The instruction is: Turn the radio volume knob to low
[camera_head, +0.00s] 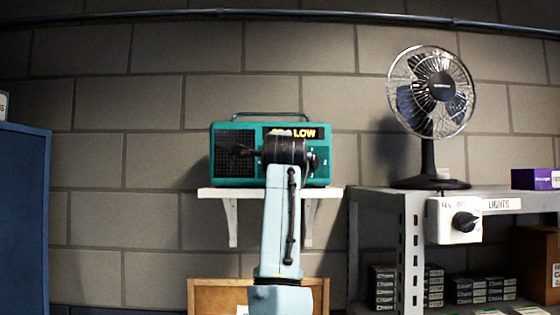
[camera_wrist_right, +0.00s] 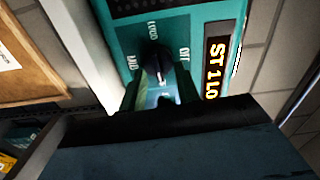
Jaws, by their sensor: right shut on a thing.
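The teal radio (camera_head: 232,165) stands on a white wall shelf, and its lit display (camera_head: 305,133) ends in "LOW". In the right wrist view the display (camera_wrist_right: 214,70) reads sideways, about "ST 1 LO". The black volume knob (camera_wrist_right: 155,60) has labels around it, including "LOUD" and "MID"; a light mark on it faces the lower label, which is partly hidden. My right gripper (camera_wrist_right: 158,80) is shut on the knob, one finger on each side. In the head view my right wrist hides the knob and the fingers. My left gripper is out of view.
The white shelf (camera_head: 212,193) is narrow. A fan (camera_head: 428,150) stands on a grey metal rack to the right, with a white switch box (camera_head: 445,222) on its front. A wooden board (camera_head: 210,295) is below the shelf. A blue cabinet (camera_head: 22,220) stands at the left.

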